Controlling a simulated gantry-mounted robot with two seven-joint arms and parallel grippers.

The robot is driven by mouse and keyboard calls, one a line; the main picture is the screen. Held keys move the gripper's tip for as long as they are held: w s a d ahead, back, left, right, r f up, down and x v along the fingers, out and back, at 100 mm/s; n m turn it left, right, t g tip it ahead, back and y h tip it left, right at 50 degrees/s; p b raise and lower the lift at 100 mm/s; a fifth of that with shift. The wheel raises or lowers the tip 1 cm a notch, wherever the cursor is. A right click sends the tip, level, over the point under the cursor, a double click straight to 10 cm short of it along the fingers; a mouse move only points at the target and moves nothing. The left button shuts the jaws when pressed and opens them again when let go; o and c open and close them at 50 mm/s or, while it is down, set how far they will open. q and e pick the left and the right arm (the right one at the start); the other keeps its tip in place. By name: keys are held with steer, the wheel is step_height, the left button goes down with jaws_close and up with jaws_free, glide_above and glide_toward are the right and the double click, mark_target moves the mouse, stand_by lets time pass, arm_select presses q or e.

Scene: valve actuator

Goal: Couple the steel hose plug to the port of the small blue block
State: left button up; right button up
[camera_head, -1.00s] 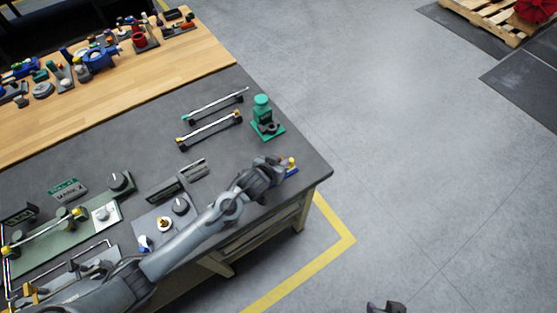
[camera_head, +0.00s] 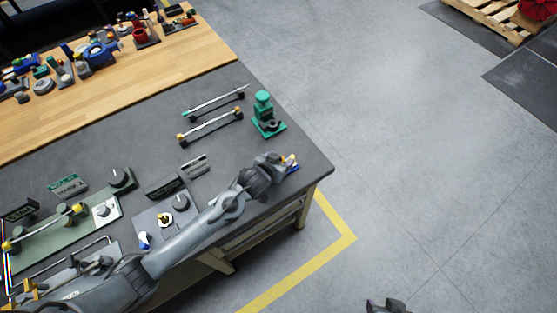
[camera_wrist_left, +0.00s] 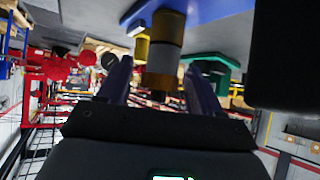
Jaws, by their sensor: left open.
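The small blue block (camera_head: 293,165) is near the table's right corner in the head view, partly hidden by my left gripper (camera_head: 284,161). In the left wrist view, the blue block (camera_wrist_left: 215,11) fills the top. I cannot tell whether this band is the steel hose plug. My left gripper (camera_wrist_left: 158,88) is open, with a finger on each side of the fitting. A dark part at the bottom edge of the head view looks like my right gripper (camera_head: 386,306); its jaws are unclear.
A green fixture (camera_head: 266,118) stands behind the gripper. Two bars on supports, one silver bar (camera_head: 215,100) and one white bar (camera_head: 210,127), lie to its left. A grey panel with a knob (camera_head: 180,202) is beside my left arm. Open floor lies right of the table.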

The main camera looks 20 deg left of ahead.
arm_select(q)
steer(key=v, duration=1)
steer(key=shift+s+r+p, duration=0.3)
steer(key=shift+p, duration=0.05)
steer(key=shift+s, duration=0.1)
